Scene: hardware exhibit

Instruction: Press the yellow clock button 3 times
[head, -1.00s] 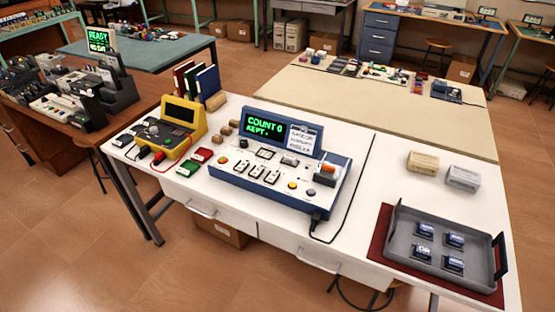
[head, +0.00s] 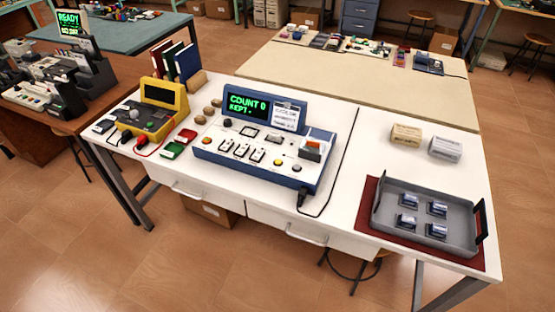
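A blue console (head: 230,164) with a white sloped panel stands on the white table. Its dark screen (head: 248,103) shows green text, "COUNT 0" and a second line that looks like "KEPT". A small round yellow button (head: 278,162) sits near the panel's lower right; its label is too small to read. An orange button (head: 206,141) is at the panel's left and a grey one (head: 297,169) is right of the yellow one. Several white switches (head: 241,150) line the middle. Neither of my grippers is in view.
The white table (head: 345,150) also holds a yellow meter (head: 165,93) at left, upright binders (head: 187,62), two small boxes (head: 406,134), and a grey tray (head: 460,236) with several chips at right. A black cable (head: 345,160) runs from the console. Floor in front is clear.

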